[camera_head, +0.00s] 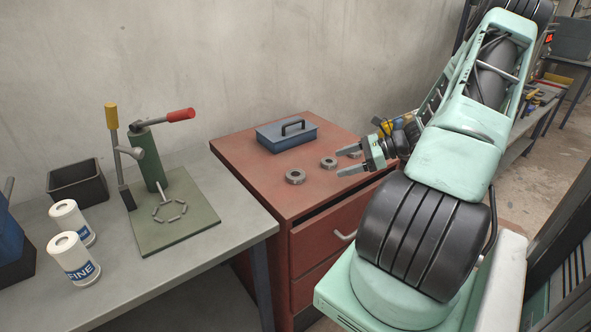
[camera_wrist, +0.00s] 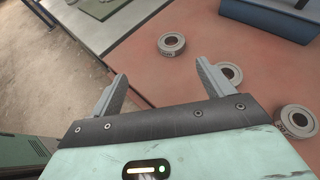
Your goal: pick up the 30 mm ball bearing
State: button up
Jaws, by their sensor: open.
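Three grey ring-shaped ball bearings lie flat in a row on the red cabinet top (camera_head: 240,150): the left bearing (camera_head: 295,177), the middle bearing (camera_head: 329,162) and the right bearing (camera_head: 354,154), partly hidden by my gripper (camera_head: 360,147). I cannot tell which is 30 mm; their markings are unreadable. In the wrist view, the left bearing (camera_wrist: 171,44) lies beyond the fingers. The middle bearing (camera_wrist: 231,73) is partly behind the right finger, and the right bearing (camera_wrist: 294,122) lies outside that finger. My gripper (camera_wrist: 162,71) is open and empty, near the cabinet's front edge.
A blue toolbox (camera_head: 286,136) with a black handle stands behind the bearings. On the grey bench (camera_head: 215,258) at left are a lever press (camera_head: 152,160) on a green plate, two white canisters and a black bin (camera_head: 78,184). The cabinet's top drawer appears slightly open.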

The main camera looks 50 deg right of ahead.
jog(key=shift+s+d+m+t+h, duration=0.3)
jog(key=shift+s+d+m+t, duration=0.2)
jog(key=shift+s+d+m, duration=0.45)
jog(key=p, duration=0.3)
send_near(297, 174)
jog(key=x, duration=0.2)
jog(key=shift+w+a+f, duration=0.1)
jog(key=shift+w, duration=0.3)
jog(key=p+x, duration=0.1)
jog(key=x, duration=0.3)
jog(key=shift+w+a+f+p, duration=0.1)
jog(key=shift+a+p, duration=0.2)
jog(key=shift+p, duration=0.05)
jog(key=shift+w+a+f, duration=0.2)
jog(key=shift+w+f, duration=0.1)
jog(key=shift+w, duration=0.2)
jog(key=shift+n, duration=0.25)
jog(key=c, duration=1.1)
